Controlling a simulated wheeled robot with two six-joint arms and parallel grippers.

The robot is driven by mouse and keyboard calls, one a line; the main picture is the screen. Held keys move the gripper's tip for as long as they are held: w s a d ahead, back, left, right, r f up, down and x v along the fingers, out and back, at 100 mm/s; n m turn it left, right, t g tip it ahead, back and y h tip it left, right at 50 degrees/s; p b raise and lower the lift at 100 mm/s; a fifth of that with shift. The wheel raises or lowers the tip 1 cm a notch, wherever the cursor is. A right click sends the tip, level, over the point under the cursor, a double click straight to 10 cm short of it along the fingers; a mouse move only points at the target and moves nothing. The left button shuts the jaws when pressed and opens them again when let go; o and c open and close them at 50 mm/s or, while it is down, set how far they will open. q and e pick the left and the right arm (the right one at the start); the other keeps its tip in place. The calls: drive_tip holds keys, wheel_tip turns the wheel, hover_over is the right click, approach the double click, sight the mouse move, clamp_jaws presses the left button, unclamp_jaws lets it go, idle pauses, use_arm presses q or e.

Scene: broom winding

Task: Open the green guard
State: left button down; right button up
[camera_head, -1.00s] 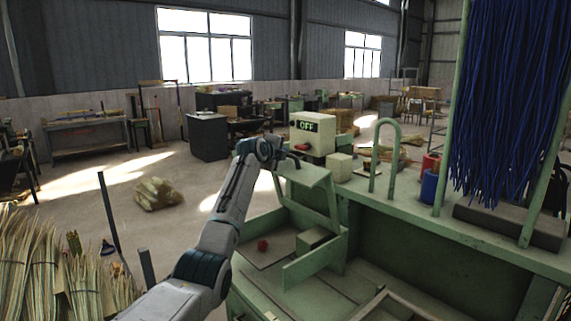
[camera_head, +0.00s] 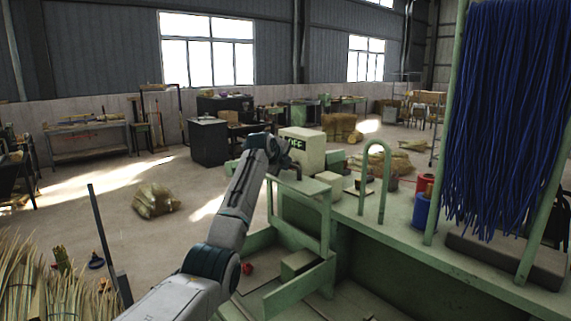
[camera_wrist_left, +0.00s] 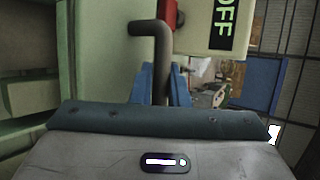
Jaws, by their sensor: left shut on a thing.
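The green guard (camera_head: 298,213) is a framed panel standing steeply at the near left end of the green machine, beside the switch box. My left gripper (camera_head: 291,168) is at its upper edge. In the left wrist view, the blue fingers of the gripper (camera_wrist_left: 162,88) are shut on a dark grey bent handle (camera_wrist_left: 153,28). A pale green surface (camera_wrist_left: 100,45) stands just left of the handle. The guard's attachment to the handle is not clear in the head view, where my arm covers part of it. My right gripper is not in view.
The cream switch box (camera_head: 303,145) marked OFF stands close behind the gripper; its red part (camera_wrist_left: 167,14) is near the handle. A green hoop (camera_head: 376,180) and a blue cup (camera_head: 421,210) stand on the green bench. Blue bristles (camera_head: 510,100) hang at right.

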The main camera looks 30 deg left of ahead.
use_arm(q)
drive_tip(key=c, duration=1.4)
unclamp_jaws()
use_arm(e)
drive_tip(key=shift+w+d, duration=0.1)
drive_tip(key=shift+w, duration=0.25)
